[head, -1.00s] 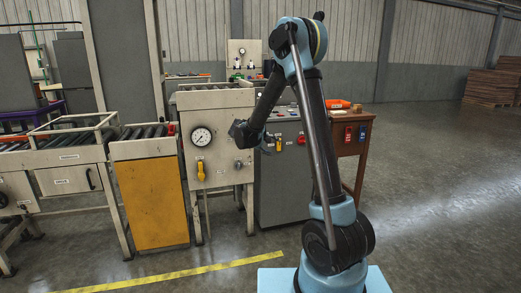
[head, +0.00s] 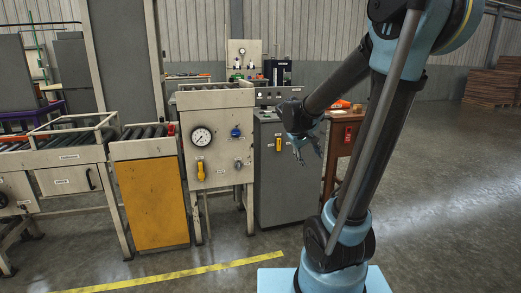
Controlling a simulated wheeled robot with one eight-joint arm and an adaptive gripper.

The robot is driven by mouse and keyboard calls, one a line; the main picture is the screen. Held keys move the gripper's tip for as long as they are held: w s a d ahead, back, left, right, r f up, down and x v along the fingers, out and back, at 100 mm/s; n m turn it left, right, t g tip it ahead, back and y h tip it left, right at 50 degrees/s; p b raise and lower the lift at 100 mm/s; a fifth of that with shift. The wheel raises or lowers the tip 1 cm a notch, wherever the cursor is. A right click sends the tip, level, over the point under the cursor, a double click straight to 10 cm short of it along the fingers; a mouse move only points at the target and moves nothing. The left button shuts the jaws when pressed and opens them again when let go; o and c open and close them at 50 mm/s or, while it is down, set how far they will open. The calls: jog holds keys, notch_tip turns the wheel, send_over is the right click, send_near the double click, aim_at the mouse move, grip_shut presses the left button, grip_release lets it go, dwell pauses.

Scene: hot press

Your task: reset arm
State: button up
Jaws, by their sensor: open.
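My arm stands on its light blue base at the right of the head view, with its upper joint running out of the top of the picture. My gripper (head: 309,152) hangs at the end of the forearm, in front of the grey control cabinet and the brown wooden table. Its fingers point down and are open, with nothing seen between them. It appears apart from the cabinet.
A press panel with a round gauge (head: 201,137) and a yellow handle (head: 201,172) stands left of my gripper. A grey cabinet (head: 277,190) stands behind it. A yellow-fronted roller stand (head: 150,203) is farther left. The floor at right is clear.

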jog(key=s+f+m+g+y, duration=0.1)
jog(key=s+f, duration=0.3)
jog(key=s, duration=0.8)
jog(key=s+f+m+g+y, duration=0.1)
jog(key=s+f+y, duration=0.3)
jog(key=s, duration=0.9)
jog(key=shift+s+a+f+m, duration=0.25)
jog(key=shift+a+f+m, duration=0.15)
jog(key=shift+f+m, duration=0.35)
jog(key=shift+w+f, duration=0.15)
jog(key=shift+w, duration=0.35)
